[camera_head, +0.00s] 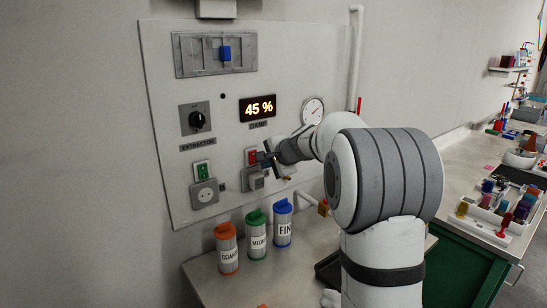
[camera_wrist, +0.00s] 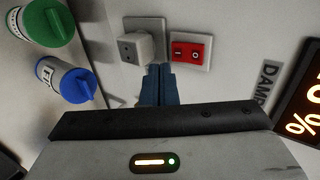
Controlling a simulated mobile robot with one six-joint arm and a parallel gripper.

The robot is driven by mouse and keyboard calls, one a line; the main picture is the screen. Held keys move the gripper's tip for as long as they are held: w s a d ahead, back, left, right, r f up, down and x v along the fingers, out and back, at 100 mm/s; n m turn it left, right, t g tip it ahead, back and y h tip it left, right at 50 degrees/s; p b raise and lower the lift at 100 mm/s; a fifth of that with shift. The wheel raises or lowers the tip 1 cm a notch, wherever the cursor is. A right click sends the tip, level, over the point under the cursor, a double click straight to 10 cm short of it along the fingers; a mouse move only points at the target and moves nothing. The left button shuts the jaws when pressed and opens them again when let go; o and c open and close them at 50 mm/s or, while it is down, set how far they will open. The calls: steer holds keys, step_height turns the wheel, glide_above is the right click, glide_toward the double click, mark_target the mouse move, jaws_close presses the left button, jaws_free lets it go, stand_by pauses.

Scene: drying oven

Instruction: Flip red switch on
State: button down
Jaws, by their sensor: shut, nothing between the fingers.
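The red switch (camera_head: 251,157) is on the wall panel, partly behind my gripper. In the wrist view the red rocker (camera_wrist: 191,51) sits in a white plate with I and O marks, and I cannot tell which side is pressed. My gripper (camera_head: 263,161) is shut and empty, just in front of the panel at the switch. In the wrist view its fingertips (camera_wrist: 160,71) point at the panel beside the switch, between it and a plug in a socket (camera_wrist: 139,46). I cannot tell if they touch anything.
A green switch (camera_head: 202,171) and a socket (camera_head: 205,194) are left on the panel (camera_head: 165,120). A dial knob (camera_head: 196,119), a 45 % display (camera_head: 258,107) and a blue slider (camera_head: 225,53) are above. Orange (camera_head: 227,249), green (camera_head: 256,236) and blue (camera_head: 283,224) lidded canisters stand below.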

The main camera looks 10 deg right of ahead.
mark_target(254, 158)
steer(key=w, duration=0.1)
steer(key=w+a+p, duration=0.1)
steer(key=w, duration=0.1)
steer(key=shift+w+a+f, duration=0.25)
steer(key=shift+w+f, duration=0.05)
steer(key=shift+w, duration=0.1)
steer(key=f+b, duration=0.1)
steer(key=b, duration=0.2)
steer(key=shift+w, duration=0.15)
steer(key=shift+r+p, duration=0.45)
steer(key=shift+p, duration=0.05)
steer(key=shift+r, duration=0.1)
steer(key=shift+r+p, duration=0.6)
steer(key=shift+r, duration=0.2)
steer(key=shift+a, duration=0.1)
steer(key=shift+f, duration=0.1)
